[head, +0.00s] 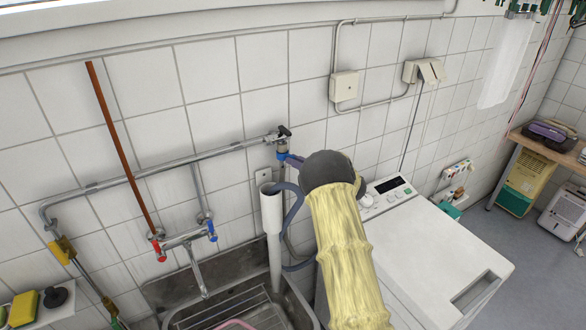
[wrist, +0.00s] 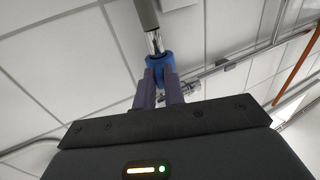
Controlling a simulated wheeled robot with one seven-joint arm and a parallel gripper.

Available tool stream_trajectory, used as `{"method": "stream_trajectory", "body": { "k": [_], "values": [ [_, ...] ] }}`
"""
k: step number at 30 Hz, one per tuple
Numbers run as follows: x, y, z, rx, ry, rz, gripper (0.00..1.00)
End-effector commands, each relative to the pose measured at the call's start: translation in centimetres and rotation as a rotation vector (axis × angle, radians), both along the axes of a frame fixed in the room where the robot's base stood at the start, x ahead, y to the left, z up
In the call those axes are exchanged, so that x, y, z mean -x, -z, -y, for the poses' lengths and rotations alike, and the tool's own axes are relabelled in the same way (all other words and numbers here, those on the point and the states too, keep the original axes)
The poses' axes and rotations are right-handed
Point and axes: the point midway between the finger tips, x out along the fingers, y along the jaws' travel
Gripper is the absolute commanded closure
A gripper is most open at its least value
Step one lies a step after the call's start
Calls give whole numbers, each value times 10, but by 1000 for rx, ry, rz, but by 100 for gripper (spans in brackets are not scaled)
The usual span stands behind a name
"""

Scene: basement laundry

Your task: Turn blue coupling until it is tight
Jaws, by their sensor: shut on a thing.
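The blue coupling (head: 282,154) sits below the grey tap on the wall pipe, above the sink's right side. In the wrist view the blue coupling (wrist: 160,66) is between the tips of my gripper (wrist: 164,84), against a shiny metal end of a grey pipe. My gripper's two purplish fingers are shut on the coupling from either side. In the head view my gripper (head: 288,160) is mostly hidden by my own arm, which has a yellow cover. The coupling's thread cannot be made out.
A grey hose (head: 296,205) hangs by an upright pale standpipe (head: 272,215). The metal sink (head: 185,292) is below, with a mixer tap (head: 187,240) to the left. A white washing machine (head: 440,250) stands right of my arm.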

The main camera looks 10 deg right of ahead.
Motion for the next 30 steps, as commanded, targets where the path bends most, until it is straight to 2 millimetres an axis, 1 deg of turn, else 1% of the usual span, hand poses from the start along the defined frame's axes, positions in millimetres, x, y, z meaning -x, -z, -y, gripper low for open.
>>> {"method": "stream_trajectory", "body": {
  "k": [1, 13, 30],
  "values": [
    [-2, 2, 5, 1, -29, 5, 100],
    [-11, 1, 11, 1, -250, 2, 100],
    [-20, 0, 16, 0, -438, 2, 100]
  ]
}}
